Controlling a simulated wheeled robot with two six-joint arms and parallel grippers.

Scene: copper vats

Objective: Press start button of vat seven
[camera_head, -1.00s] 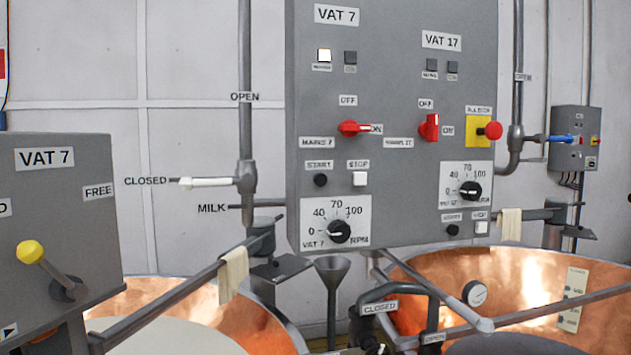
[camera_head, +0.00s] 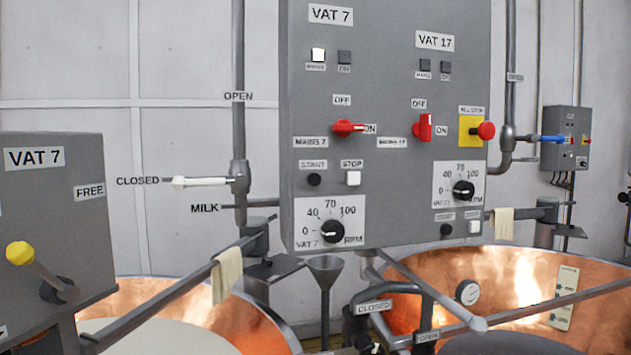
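The grey control panel (camera_head: 385,90) hangs on the wall in the middle of the head view, with a VAT 7 label (camera_head: 331,14) at its upper left. The black start button (camera_head: 313,180) of vat seven is on the panel's lower left, under a START label. The white stop button (camera_head: 353,178) is just right of it. The red vat seven mains switch (camera_head: 347,128) points sideways toward ON. A white lamp (camera_head: 318,54) above it looks lit. The vat seven speed dial (camera_head: 332,231) is below the buttons. Neither of my grippers is in view.
A VAT 7 box (camera_head: 60,215) with a yellow-knobbed lever (camera_head: 20,253) stands at the left. Copper vats stand lower left (camera_head: 240,320) and right (camera_head: 520,275). Bars, a funnel (camera_head: 325,268) and a white-handled valve (camera_head: 200,182) are near the panel. A yellow-backed red button (camera_head: 486,130) is at its right.

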